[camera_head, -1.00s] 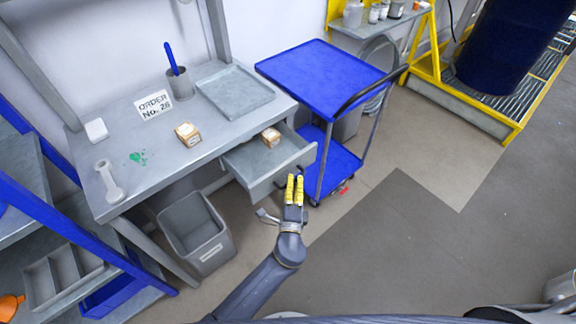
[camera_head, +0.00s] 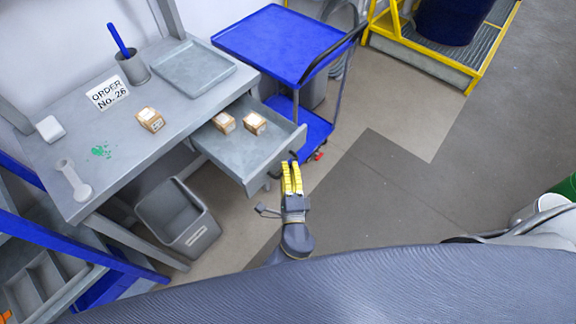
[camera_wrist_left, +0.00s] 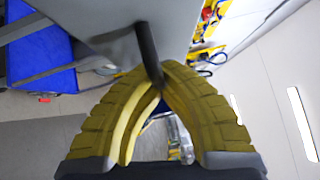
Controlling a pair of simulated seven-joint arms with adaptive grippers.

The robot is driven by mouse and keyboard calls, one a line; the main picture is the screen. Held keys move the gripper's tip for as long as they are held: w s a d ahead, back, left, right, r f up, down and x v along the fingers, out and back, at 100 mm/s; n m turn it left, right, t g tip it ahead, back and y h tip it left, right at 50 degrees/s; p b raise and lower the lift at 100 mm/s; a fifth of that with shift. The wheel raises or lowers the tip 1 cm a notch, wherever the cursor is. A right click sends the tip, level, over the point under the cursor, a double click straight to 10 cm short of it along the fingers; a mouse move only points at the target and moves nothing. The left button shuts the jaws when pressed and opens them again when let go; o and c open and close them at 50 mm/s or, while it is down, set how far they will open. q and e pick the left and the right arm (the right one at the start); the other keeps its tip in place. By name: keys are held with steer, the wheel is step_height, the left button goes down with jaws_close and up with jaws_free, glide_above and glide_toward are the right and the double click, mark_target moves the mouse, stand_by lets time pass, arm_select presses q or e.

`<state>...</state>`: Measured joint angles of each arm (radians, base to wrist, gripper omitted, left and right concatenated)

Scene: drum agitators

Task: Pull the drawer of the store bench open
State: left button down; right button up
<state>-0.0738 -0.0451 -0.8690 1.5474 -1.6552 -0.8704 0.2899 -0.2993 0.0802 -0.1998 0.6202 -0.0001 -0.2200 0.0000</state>
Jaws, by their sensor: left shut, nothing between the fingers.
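The grey store bench (camera_head: 123,145) stands at the left in the head view. Its drawer (camera_head: 240,161) is pulled out well past the bench front, with two small boxes inside, a left one (camera_head: 224,122) and a right one (camera_head: 254,123). My left gripper (camera_head: 291,163), with yellow fingers, is at the drawer's front face. In the left wrist view its fingertips (camera_wrist_left: 155,72) meet at the end of a dark handle bar (camera_wrist_left: 149,48) on the grey drawer front. The fingers are shut; I see no firm hold on the bar. My right gripper is not in view.
A blue cart (camera_head: 287,42) stands close to the right of the drawer. A grey bin (camera_head: 180,218) is on the floor under the bench. A box (camera_head: 150,119), cup (camera_head: 133,68) and tray (camera_head: 194,68) stand on the bench top. The floor right of the gripper is clear.

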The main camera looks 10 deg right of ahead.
arm_select(q)
steer(key=c, duration=2.1)
jaws_free()
steer(key=shift+a, duration=0.1)
steer(key=shift+c, duration=0.2)
steer(key=o, duration=0.4)
